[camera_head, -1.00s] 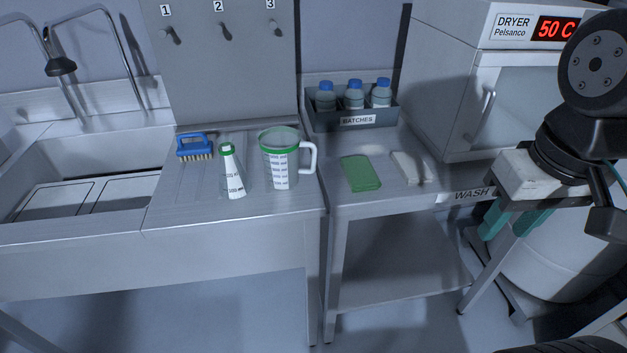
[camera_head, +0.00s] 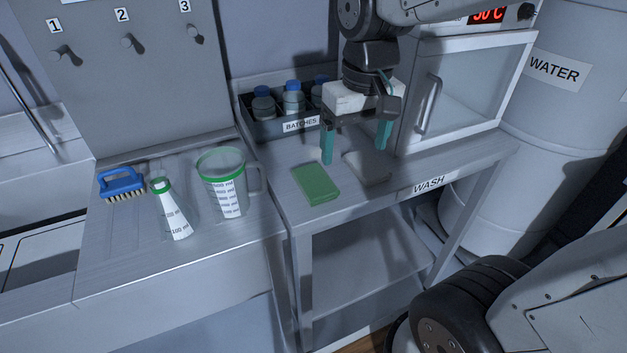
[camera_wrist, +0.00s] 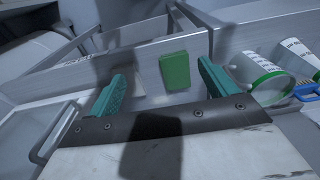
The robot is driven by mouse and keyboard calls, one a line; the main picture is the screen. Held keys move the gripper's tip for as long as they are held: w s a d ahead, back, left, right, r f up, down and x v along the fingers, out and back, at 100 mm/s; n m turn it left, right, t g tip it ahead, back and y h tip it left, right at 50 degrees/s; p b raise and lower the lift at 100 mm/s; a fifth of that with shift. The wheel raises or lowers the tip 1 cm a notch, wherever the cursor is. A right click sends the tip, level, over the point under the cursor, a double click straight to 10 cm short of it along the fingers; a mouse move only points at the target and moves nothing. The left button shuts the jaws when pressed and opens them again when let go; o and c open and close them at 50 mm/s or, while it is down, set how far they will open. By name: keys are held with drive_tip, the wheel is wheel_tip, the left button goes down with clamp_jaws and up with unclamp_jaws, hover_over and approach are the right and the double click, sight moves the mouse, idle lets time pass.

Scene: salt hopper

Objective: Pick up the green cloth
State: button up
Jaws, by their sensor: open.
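The green cloth (camera_head: 316,184) lies folded flat on the steel table (camera_head: 291,212) near its front left. My gripper (camera_head: 355,150) is open and empty, with teal fingers pointing down. It hangs above the table, behind and to the right of the green cloth, over a pale cloth (camera_head: 368,167) that it partly hides. In the wrist view the green cloth (camera_wrist: 174,71) shows beyond the fingertips of my gripper (camera_wrist: 163,80), between them and apart from both.
A measuring jug (camera_head: 224,184), a flask (camera_head: 172,212) and a blue brush (camera_head: 122,185) stand left of the cloth. The batches box (camera_head: 300,126) with capped bottles stands behind. The dryer (camera_head: 465,90) is close on the right.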

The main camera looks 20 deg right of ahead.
hover_over(312, 176)
drive_tip(key=shift+g, duration=0.4)
drive_tip(key=f, duration=0.7)
drive_tip(key=shift+w+a+f, duration=0.1)
drive_tip(key=shift+w+f, duration=0.1)
drive_tip(key=shift+f, duration=0.4)
wheel_tip(312, 176, down, 7)
drive_tip(key=shift+s, duration=0.1)
drive_tip(key=c, duration=1.1)
